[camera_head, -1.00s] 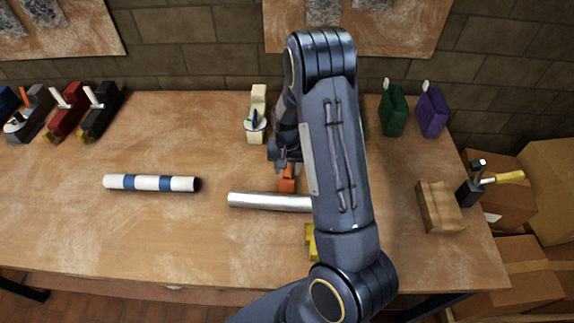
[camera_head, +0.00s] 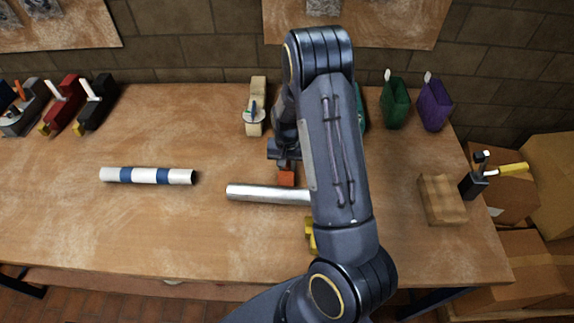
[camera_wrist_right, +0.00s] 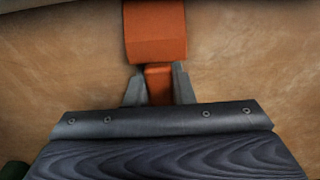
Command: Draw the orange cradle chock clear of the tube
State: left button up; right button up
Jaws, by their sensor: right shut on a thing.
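The orange cradle chock (camera_head: 286,179) is at the far side of the silver tube (camera_head: 262,193). In the head view its near edge meets the tube's far edge; I cannot tell whether they touch. My right gripper (camera_head: 286,164) is shut on the chock. In the right wrist view the fingers (camera_wrist_right: 159,86) grip a narrow part of the chock, and its wider block (camera_wrist_right: 156,32) extends beyond them. My right arm hides the tube's right end. My left gripper is not in view.
A yellow block (camera_head: 311,235) shows partly behind my arm, near the tube. A blue-and-white striped tube (camera_head: 148,175) lies to the left. A wooden block (camera_head: 442,200) is at the right. The table's front left is clear.

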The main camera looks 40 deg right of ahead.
jog(key=shift+w+d+b, duration=0.45)
jog(key=shift+w+d, duration=0.75)
jog(key=shift+w, duration=0.1)
jog(key=shift+w+d, duration=0.15)
jog(key=o, duration=0.9)
notch_tip(320, 180, up, 8)
jog(key=p, duration=0.5)
